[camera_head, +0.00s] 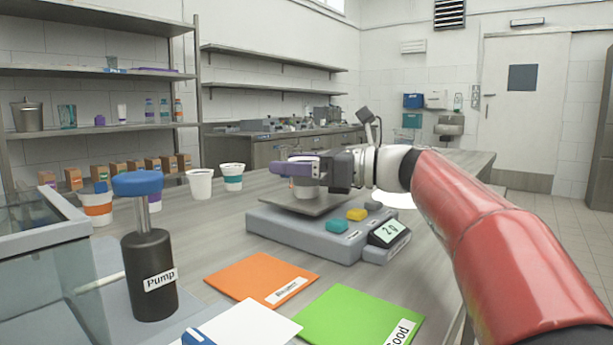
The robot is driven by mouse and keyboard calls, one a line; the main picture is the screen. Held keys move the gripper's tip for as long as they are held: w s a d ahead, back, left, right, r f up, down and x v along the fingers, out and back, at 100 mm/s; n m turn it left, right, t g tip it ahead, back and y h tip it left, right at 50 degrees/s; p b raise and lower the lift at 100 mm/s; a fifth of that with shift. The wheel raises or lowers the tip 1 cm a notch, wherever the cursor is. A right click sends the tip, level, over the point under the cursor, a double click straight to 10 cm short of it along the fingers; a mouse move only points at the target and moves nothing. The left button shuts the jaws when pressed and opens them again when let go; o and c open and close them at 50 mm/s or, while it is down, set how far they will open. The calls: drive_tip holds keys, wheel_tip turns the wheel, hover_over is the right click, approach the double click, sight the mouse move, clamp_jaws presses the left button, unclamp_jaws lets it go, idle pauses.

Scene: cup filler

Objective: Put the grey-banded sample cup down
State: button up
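My gripper (296,168), with purple fingers, reaches in from the right over the grey scale (290,232). Its fingers are closed around a white sample cup (305,190). The cup is upright over the scale's dark plate (304,206). The fingers cover most of the cup's upper part, so its band colour is not clear. Its base is at or just above the plate; I cannot tell whether it touches.
A white cup (200,184), a teal-banded cup (233,183) and an orange-banded cup (97,210) stand behind left. A black pump bottle (150,275) is front left. Orange (255,274) and green (350,318) cards lie in front. Bare table shows left of the scale.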

drive_tip(key=c, duration=0.8)
